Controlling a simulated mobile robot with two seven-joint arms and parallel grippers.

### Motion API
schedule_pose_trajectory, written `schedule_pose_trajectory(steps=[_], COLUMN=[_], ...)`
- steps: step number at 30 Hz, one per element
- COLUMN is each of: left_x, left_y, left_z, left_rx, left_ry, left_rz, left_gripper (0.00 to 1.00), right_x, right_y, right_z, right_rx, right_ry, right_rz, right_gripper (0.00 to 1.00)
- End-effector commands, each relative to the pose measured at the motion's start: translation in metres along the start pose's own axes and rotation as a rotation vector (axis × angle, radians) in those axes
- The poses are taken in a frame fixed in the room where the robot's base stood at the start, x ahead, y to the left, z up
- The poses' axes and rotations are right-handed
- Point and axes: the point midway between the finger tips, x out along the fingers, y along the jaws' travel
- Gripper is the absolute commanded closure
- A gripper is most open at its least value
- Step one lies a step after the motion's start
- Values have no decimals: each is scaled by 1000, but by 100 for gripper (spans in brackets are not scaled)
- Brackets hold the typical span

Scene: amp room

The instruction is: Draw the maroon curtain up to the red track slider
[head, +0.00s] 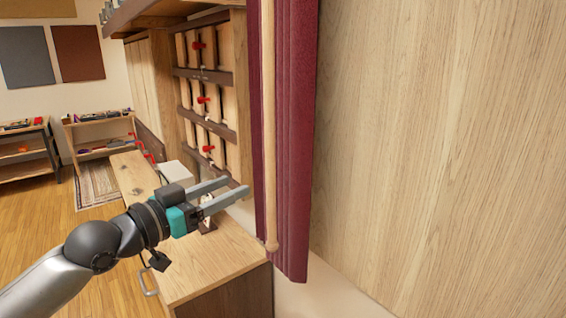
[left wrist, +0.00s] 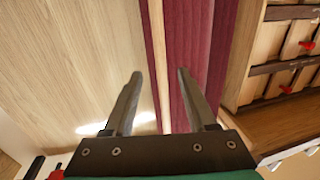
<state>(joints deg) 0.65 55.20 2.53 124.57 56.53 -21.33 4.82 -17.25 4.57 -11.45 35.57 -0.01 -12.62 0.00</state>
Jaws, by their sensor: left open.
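The maroon curtain (head: 294,150) hangs gathered in a narrow bunch beside a wooden panel. A pale wooden wand (head: 269,130) hangs along the curtain's front and ends in a knob near its lower hem. My left gripper (head: 238,186) is open and empty, just left of the wand in the head view, with its fingers pointing toward it. In the left wrist view the wand (left wrist: 156,50) runs between the two fingers, with the curtain (left wrist: 185,35) behind; contact cannot be seen. The red track slider and the track are out of view. My right gripper is not in view.
A wooden counter (head: 205,265) lies below my left gripper. A wall rack (head: 208,78) with red clamps stands behind it. A wide wooden panel (head: 440,130) fills the right side. Low shelves (head: 98,130) and open floor are at the far left.

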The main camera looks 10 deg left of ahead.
Motion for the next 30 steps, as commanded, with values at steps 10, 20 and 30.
schedule_pose_trajectory(steps=[10, 20, 30], left_x=[37, 84, 131], left_y=[0, 0, 0], left_z=[-2, -2, -1], left_rx=[-2, -2, 0], left_ry=[4, 3, 1], left_rz=[-1, 0, 0], left_gripper=[43, 43, 43], right_x=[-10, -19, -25], right_y=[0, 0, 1], right_z=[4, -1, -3], right_rx=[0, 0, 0], right_ry=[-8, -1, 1], right_rz=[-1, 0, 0], right_gripper=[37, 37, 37])
